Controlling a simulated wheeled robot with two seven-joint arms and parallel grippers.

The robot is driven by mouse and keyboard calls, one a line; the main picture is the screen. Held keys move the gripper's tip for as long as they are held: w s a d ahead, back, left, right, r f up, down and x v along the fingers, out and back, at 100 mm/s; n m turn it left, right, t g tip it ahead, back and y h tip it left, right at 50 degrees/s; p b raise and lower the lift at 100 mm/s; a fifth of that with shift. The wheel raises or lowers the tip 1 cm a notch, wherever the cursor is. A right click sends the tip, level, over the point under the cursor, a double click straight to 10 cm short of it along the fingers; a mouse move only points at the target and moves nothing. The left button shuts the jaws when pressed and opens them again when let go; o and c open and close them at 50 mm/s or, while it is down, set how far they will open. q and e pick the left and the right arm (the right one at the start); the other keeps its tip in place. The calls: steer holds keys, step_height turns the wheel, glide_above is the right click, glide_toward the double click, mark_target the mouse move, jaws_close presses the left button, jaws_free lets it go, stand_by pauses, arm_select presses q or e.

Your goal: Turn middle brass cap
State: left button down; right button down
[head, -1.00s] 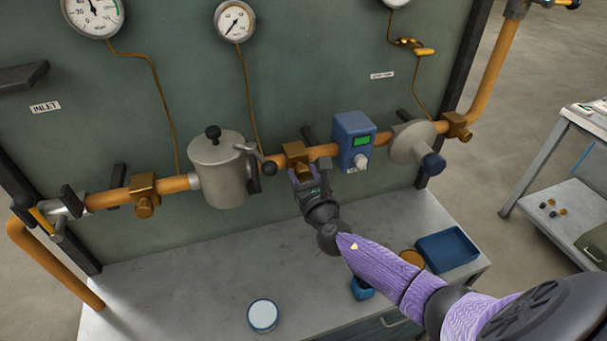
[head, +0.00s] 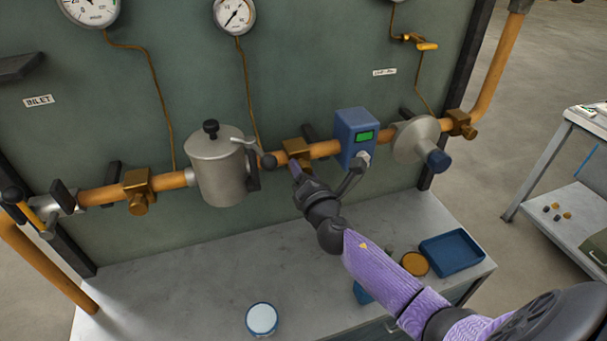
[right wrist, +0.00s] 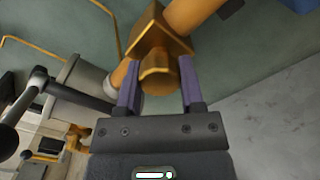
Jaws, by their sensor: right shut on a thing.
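The middle brass fitting (head: 297,150) sits on the orange pipe between the grey canister and the blue meter box. Its brass cap (right wrist: 158,78) points out towards my right gripper (head: 295,170). In the right wrist view, the purple fingers of the right gripper (right wrist: 158,88) stand on both sides of the cap and are shut on it. In the head view the gripper mostly hides this cap. Another brass cap (head: 138,205) is further left on the pipe, and a brass fitting (head: 460,123) is at the right end. My left gripper is not in view.
The grey canister (head: 218,170) with its ball-ended lever stands close left of the gripper. The blue meter box (head: 355,135) and a grey disc-shaped housing (head: 415,140) are to the right. The bench (head: 180,290) below holds a blue tray (head: 455,252) and a round pale-topped dish (head: 262,319).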

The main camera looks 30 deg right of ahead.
steer(key=m, duration=0.3)
steer(key=shift+m+b, duration=0.3)
steer(key=shift+m, duration=0.1)
steer(key=m, duration=0.6)
steer(key=shift+m, duration=1)
steer(key=c, duration=0.7)
jaws_free()
steer(key=o, duration=0.5)
steer(key=shift+r, duration=0.1)
